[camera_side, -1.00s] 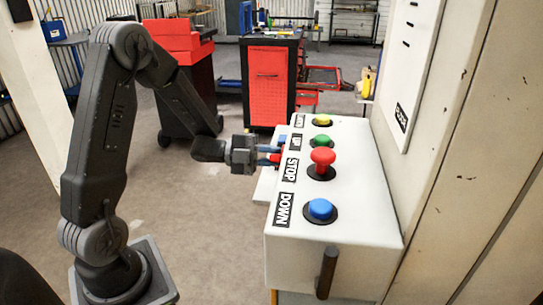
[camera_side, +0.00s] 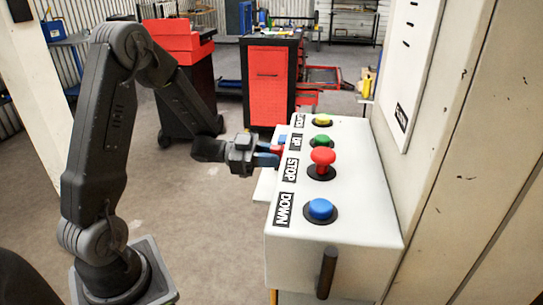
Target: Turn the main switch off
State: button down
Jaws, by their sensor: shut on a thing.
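The white control box (camera_side: 350,205) stands at the right, with buttons on its sloped top. My gripper (camera_side: 272,157) is at the box's left side, level with the STOP label, its blue fingers pointing right. It is shut on a small red part (camera_side: 283,140) at that side, which I take to be the main switch. The fingers and the box edge hide most of this part, so its exact angle cannot be told.
The box top carries a yellow button (camera_side: 322,120), a green button (camera_side: 321,140), a red STOP button (camera_side: 322,158) and a blue DOWN button (camera_side: 320,209). A black handle (camera_side: 326,272) is on its near end. A wall panel rises at the right. Red tool cabinets stand behind.

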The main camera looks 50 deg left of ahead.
jog(key=shift+n, duration=1.3)
jog(key=c, duration=1)
grip_release()
jog(key=shift+c, duration=0.2)
jog(key=v, duration=1.3)
jog(key=shift+s+a, duration=0.25)
jog(key=shift+a, duration=0.05)
